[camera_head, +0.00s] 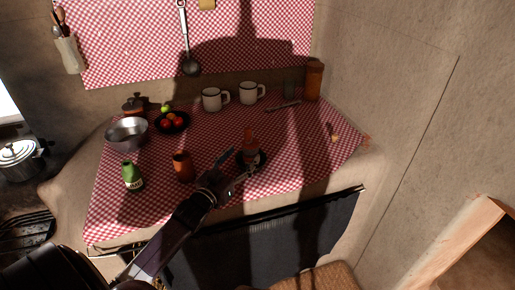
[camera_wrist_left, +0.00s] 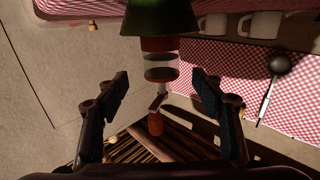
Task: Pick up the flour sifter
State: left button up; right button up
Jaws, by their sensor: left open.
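My left gripper (camera_head: 240,172) is open at the near side of the sifter. My right gripper is not in view.
A brown cup (camera_head: 182,166) and a green bottle (camera_head: 132,177) stand left of the sifter. Two white mugs (camera_head: 213,99) stand behind. The cloth right of the sifter is mostly clear.

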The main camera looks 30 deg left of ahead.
aim_at(246, 149)
pick_arm(q)
jog(key=shift+w+a+r, duration=0.1)
jog(key=shift+w+r, duration=0.1)
jog(key=shift+w, duration=0.4)
jog(key=shift+w+a+r, duration=0.1)
jog(key=shift+w+r, duration=0.05)
jog(key=shift+w, duration=0.45)
jog(key=w, duration=0.2)
jog(key=shift+w+a+f+p, duration=0.2)
jog(key=shift+w+p, duration=0.1)
jog(key=shift+p, duration=0.1)
jog(key=shift+w, duration=0.65)
jog(key=shift+f, duration=0.1)
jog(key=c, duration=1.3)
jog(key=shift+c, duration=0.3)
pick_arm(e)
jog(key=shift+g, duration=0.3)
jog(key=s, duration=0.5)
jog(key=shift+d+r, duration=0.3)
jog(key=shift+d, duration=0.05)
pick_arm(q)
jog(key=shift+r, duration=0.2)
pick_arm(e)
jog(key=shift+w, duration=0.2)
